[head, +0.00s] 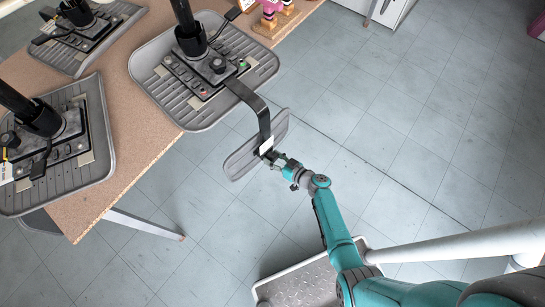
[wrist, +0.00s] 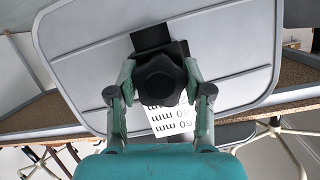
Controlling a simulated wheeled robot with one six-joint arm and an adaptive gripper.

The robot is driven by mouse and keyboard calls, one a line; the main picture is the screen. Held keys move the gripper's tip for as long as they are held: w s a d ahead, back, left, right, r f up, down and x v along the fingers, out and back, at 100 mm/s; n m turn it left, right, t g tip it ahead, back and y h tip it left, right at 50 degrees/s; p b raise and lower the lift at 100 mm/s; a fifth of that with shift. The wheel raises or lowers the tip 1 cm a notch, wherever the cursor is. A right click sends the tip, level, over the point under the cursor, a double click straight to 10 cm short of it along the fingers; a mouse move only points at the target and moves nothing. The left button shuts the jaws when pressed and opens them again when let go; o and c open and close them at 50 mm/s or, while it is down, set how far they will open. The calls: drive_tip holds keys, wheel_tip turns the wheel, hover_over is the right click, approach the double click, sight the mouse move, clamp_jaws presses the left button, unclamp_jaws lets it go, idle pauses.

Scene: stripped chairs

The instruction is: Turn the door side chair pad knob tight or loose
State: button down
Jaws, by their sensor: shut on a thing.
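A black lobed knob (wrist: 161,78) sits in front of the grey ribbed chair pad (wrist: 235,45) in the wrist view. My gripper (wrist: 160,88) is shut on the knob, with one green finger on each side. In the head view, the pad (head: 240,158) hangs past the table edge on a bent black bar (head: 262,112) from an upturned chair seat (head: 150,62). My gripper (head: 276,159) meets the pad's right side there, and the knob is too hidden to make out. A white label (wrist: 170,117) printed with mm marks shows below the knob.
The brown table (head: 125,185) carries other upturned seats at left (head: 98,130) and top left (head: 72,57). Pink and wooden items (head: 275,18) stand at its far end. The grey tiled floor (head: 400,120) right of the table is mostly clear.

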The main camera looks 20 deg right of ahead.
drive_tip(key=shift+w+r+n, duration=0.1)
drive_tip(key=shift+n, duration=0.2)
drive_tip(key=shift+n+h, duration=0.3)
drive_tip(key=shift+n, duration=0.1)
drive_tip(key=c, duration=0.9)
unclamp_jaws()
drive_tip(key=o, duration=0.7)
drive_tip(key=shift+o, duration=0.2)
drive_tip(key=shift+v, duration=3.1)
drive_tip(key=shift+a, duration=0.1)
